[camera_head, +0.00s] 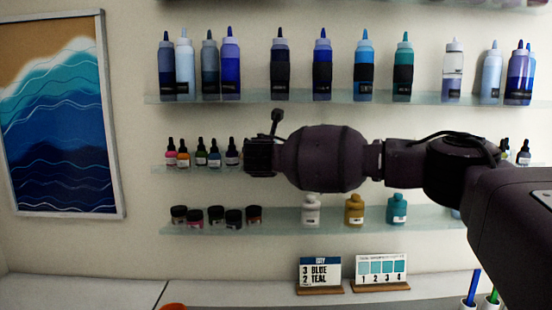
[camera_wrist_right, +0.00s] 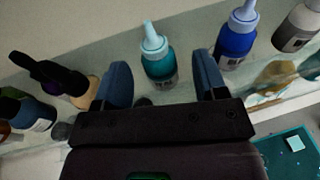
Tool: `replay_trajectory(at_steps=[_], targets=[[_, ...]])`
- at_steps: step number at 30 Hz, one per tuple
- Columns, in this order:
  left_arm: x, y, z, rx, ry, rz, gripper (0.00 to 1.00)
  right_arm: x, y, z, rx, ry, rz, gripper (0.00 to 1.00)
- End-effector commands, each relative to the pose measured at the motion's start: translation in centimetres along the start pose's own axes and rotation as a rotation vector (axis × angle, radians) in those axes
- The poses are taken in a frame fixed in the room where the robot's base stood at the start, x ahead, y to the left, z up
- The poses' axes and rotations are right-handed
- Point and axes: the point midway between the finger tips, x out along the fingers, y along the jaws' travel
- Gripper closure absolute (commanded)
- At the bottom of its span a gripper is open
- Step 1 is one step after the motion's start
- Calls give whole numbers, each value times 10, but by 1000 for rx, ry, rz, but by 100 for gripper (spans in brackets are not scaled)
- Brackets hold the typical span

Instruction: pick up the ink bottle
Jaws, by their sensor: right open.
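In the right wrist view, a small teal bottle (camera_wrist_right: 160,72) with a pale blue pointed cap stands upright on a shelf, between and just beyond the fingertips of my right gripper (camera_wrist_right: 160,66). The gripper is open, with a gap on both sides of the bottle. In the head view my right gripper (camera_head: 262,155) is at the middle shelf and hides what is behind it. A row of small dark-capped dropper bottles (camera_head: 200,158) stands to its left. Which bottle is the ink bottle is not marked. My left gripper is not in view.
A blue bottle (camera_wrist_right: 236,42) stands right of the teal one, and a dark-capped bottle (camera_wrist_right: 85,88) stands left. The upper shelf (camera_head: 255,97) holds squeeze bottles; the lower shelf (camera_head: 280,226) holds jars and bottles. Two small signs (camera_head: 320,270) stand on the counter.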

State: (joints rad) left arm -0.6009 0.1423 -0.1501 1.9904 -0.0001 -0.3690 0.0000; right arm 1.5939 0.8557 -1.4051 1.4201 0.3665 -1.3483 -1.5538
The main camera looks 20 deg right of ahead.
Motion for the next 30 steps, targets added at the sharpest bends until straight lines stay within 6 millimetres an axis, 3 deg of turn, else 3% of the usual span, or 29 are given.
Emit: replay_trajectory(at_steps=[10,21,30], targets=[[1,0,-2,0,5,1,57,6,0,0,0,0,1,34],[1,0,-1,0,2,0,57,6,0,0,0,0,1,88],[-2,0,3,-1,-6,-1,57,4,0,2,1,0,1,89]])
